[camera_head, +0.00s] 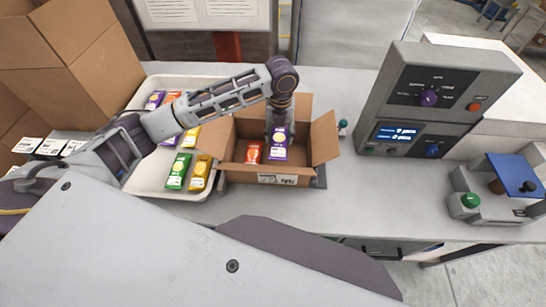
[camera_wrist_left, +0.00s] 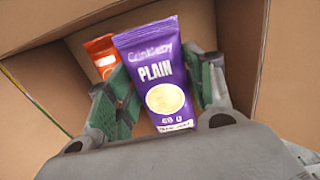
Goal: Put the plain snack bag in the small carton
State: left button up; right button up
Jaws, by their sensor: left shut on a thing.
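The plain snack bag (camera_head: 278,148) is purple with a yellow-white disc and the word PLAIN; it also fills the middle of the left wrist view (camera_wrist_left: 158,75). My left gripper (camera_head: 279,130) is shut on it, with a green-padded finger on each side in the wrist view (camera_wrist_left: 163,88). The gripper and bag are within the opening of the small carton (camera_head: 233,172), whose flaps stand open. Whether the bag touches the carton floor I cannot tell. An orange-red bag (camera_head: 253,153) lies in the carton left of the plain bag. My right gripper is not in view.
A white tray (camera_head: 150,186) with several coloured snack bags stands left of the carton, partly under my left arm. Large cardboard boxes (camera_head: 62,45) stand at the back left. A grey weigher console (camera_head: 430,98) stands to the right. Bare worktop (camera_head: 350,205) lies between.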

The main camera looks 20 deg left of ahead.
pick_arm(q)
jog(key=shift+f+p, duration=0.3)
jog(key=shift+f, duration=2.7)
jog(key=shift+f, duration=1.85)
jog(key=shift+f, duration=0.1)
jog(key=o, duration=1)
notch_tip(320, 180, up, 12)
jog(key=shift+r+b, duration=0.1)
jog(key=shift+b, duration=0.35)
